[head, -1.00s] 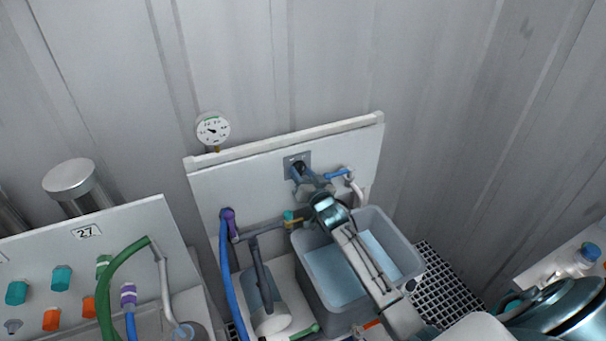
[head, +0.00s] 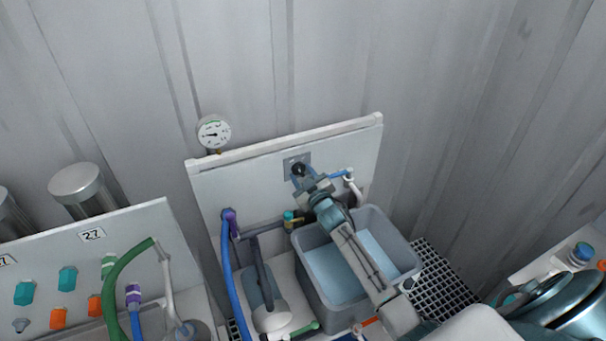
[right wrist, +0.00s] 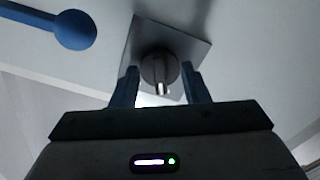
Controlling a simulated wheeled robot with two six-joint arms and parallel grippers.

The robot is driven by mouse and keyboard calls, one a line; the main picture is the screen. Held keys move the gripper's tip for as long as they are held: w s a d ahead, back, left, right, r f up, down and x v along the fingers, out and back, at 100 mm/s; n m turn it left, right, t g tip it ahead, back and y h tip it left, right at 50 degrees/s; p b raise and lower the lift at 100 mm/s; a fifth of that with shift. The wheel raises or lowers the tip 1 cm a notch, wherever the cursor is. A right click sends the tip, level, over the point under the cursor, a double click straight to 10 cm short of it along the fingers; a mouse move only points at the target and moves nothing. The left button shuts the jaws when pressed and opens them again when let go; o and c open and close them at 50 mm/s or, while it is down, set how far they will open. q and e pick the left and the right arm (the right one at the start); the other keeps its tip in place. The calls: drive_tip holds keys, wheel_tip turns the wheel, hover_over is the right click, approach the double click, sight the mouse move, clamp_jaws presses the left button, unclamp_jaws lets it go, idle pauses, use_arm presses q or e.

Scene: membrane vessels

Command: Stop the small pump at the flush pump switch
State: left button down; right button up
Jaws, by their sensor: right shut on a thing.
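The flush pump switch, a dark round knob (right wrist: 158,70) with a pale pointer, sits on a square grey plate (right wrist: 185,45). In the head view the plate (head: 289,160) is high on the white panel (head: 240,185). My right gripper (right wrist: 160,80) faces the panel, with one blue finger on each side of the knob, shut on it. In the head view the right gripper (head: 299,174) covers part of the knob. The small pump (head: 268,312) seems to be the pale cylinder low behind the hoses. My left gripper is out of view.
A grey tub of water (head: 398,255) stands below my right arm. A blue lever (right wrist: 70,30) is close to the gripper's upper left. A pressure gauge (head: 214,133) stands above the panel. A blue hose (head: 226,270) runs down at the left.

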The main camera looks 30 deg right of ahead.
drive_tip(key=shift+n, duration=0.6)
drive_tip(key=o, duration=1)
drive_tip(key=shift+c, duration=0.2)
drive_tip(key=shift+s+f, duration=0.15)
drive_tip(key=shift+s, duration=0.1)
drive_tip(key=s+b, duration=0.4)
drive_tip(key=s, duration=0.6)
drive_tip(key=shift+s+a+b, duration=0.15)
drive_tip(key=shift+a+b, duration=0.15)
drive_tip(key=shift+b, duration=0.05)
